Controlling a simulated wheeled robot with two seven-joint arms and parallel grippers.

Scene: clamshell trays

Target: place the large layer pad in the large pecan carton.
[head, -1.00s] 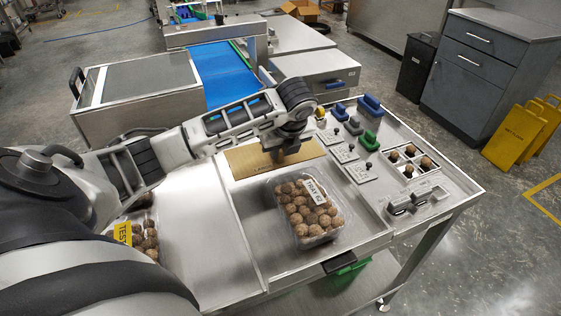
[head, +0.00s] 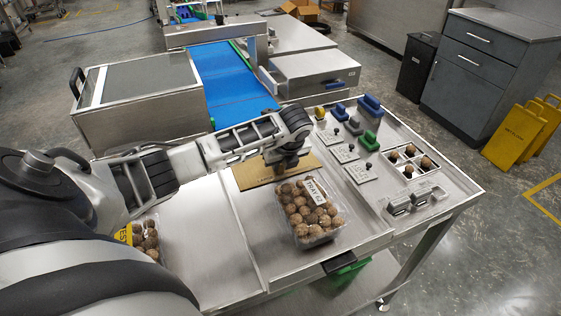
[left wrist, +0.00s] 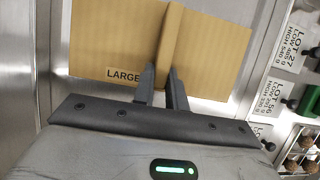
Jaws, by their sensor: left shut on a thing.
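The large layer pad (head: 249,177) is a flat tan board with an upright rib across its middle. In the left wrist view the pad (left wrist: 112,38) shows the word LARGE. My left gripper (head: 289,166) is shut on the rib, and its fingers (left wrist: 161,76) pinch it from both sides. The pad is just behind a clear clamshell of brown nuts (head: 306,232) labelled TRAY 62. I cannot tell how high the pad is above the steel bench. A second nut tray (head: 150,240) with a yellow label is partly hidden by my left arm. No carton is clearly marked as pecan. My right gripper is out of view.
Colored blocks (head: 370,106) and lot cards (head: 359,171) with small knobs stand right of the pad. A sectioned nut tray (head: 392,158) and metal pieces (head: 413,200) lie farther right. A blue conveyor (head: 228,78) is behind. Bare steel lies left of the clamshell.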

